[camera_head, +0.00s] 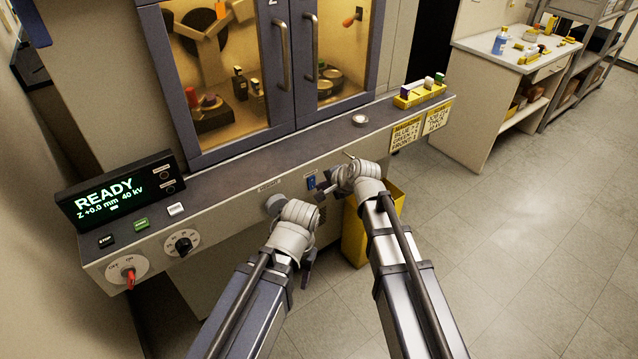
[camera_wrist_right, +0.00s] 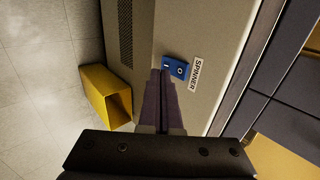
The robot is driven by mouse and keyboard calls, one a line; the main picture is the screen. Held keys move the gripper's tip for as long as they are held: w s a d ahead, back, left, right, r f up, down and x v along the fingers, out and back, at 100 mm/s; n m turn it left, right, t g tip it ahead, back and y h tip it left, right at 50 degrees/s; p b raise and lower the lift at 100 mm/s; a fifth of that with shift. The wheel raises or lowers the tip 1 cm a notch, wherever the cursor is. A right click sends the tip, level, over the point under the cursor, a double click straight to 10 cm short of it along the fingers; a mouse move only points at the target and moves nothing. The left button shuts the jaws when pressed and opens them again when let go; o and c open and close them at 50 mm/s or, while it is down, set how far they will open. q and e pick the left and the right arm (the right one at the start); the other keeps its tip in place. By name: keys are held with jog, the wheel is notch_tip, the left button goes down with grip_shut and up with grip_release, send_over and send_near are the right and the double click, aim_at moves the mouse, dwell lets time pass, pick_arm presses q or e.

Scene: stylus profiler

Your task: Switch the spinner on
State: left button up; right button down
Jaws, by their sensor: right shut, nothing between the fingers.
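The spinner switch is a small blue rocker (camera_head: 311,183) on the front face of the cabinet's ledge. In the right wrist view the blue switch (camera_wrist_right: 180,69) shows an "I" end and an "O" end, next to a white SPINNER label (camera_wrist_right: 195,74). My right gripper (camera_head: 321,195) is shut and empty, close to the switch. In the wrist view its fingertips (camera_wrist_right: 162,74) overlap the "I" end. I cannot tell whether they touch it. My left gripper (camera_head: 307,272) hangs below its wrist, dark and small; its jaws are unclear.
The lit display (camera_head: 117,195) reads READY. A red-handled rotary switch (camera_head: 128,273) and a black dial (camera_head: 182,243) sit at the left of the panel. A yellow bin (camera_head: 355,235) stands under the ledge, also in the wrist view (camera_wrist_right: 107,96). Open floor lies to the right.

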pick_arm(q)
notch_tip(320, 180, up, 8)
jog(key=p, duration=0.7)
jog(key=shift+d+f, duration=0.15)
jog(key=shift+f, duration=0.05)
pick_arm(e)
jog(key=v, duration=1.1)
jog(key=shift+s+d+f, duration=0.2)
jog(key=shift+s+d, duration=0.15)
jog(key=shift+s, duration=0.05)
